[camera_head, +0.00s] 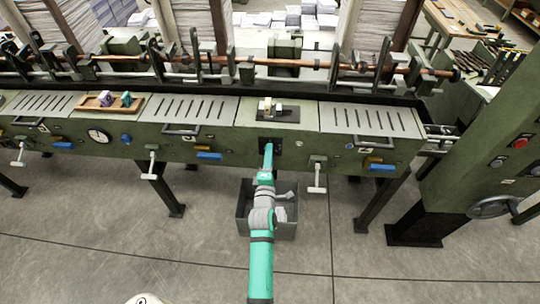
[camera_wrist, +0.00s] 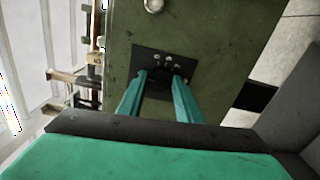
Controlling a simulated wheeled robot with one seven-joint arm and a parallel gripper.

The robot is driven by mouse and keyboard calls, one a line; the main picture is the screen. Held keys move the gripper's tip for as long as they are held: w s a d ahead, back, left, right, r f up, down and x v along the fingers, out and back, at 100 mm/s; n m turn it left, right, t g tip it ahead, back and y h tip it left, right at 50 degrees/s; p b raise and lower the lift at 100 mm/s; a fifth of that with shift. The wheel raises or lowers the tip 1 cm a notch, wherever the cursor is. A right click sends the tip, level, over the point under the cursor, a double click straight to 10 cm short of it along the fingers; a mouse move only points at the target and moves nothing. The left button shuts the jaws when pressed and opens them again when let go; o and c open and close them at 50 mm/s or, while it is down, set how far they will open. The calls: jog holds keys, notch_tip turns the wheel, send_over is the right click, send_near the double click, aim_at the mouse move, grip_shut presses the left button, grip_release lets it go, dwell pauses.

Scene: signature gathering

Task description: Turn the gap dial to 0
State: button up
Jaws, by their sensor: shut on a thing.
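The gap dial (camera_wrist: 164,75) is a dark knob on a black square plate with small pale marks, seen in the wrist view. In the head view its black plate (camera_head: 276,144) is on the front of the green machine (camera_head: 226,150), partly behind my gripper (camera_head: 268,149). In the wrist view the two teal fingers of my gripper (camera_wrist: 158,78) reach to the plate and are shut on the dial, one on each side. The marks are too small to read, and the fingers cover part of the knob, so its setting cannot be told.
A grey bin (camera_head: 243,216) stands on the floor below, behind my arm. A T-shaped handle (camera_head: 317,176) hangs just right of the dial, and a blue lever (camera_head: 208,155) sits to the left. A brown tray (camera_head: 85,108) with small coloured pieces lies on the machine's top.

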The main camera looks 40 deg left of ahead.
jog(key=shift+n, duration=0.4)
jog(key=o, duration=1)
jog(key=shift+o, duration=0.2)
jog(key=v, duration=1)
jog(key=shift+s, duration=0.35)
jog(key=shift+d, duration=0.15)
